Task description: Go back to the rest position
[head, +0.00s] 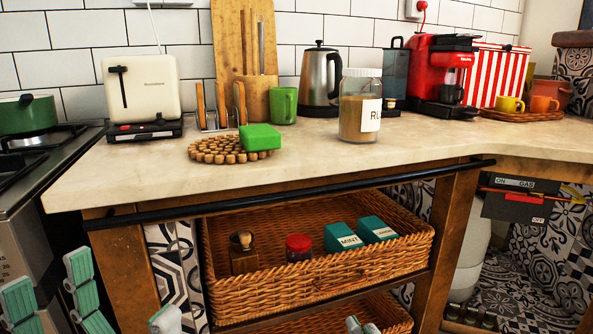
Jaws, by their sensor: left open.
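My left gripper (50,288) is at the lower left of the head view, in front of the stove side and left of the counter's wooden leg. Its two teal-padded fingers point up and stand well apart, with nothing between them. It is below the counter top and touches nothing that I can see.
The counter (330,150) holds a green block (260,137) on a round wooden trivet (205,152), a glass jar (360,118) and a kettle (320,75). A black rail (290,197) runs along its front. Below, a wicker basket (320,280) holds small boxes and jars. A stove (25,165) stands left.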

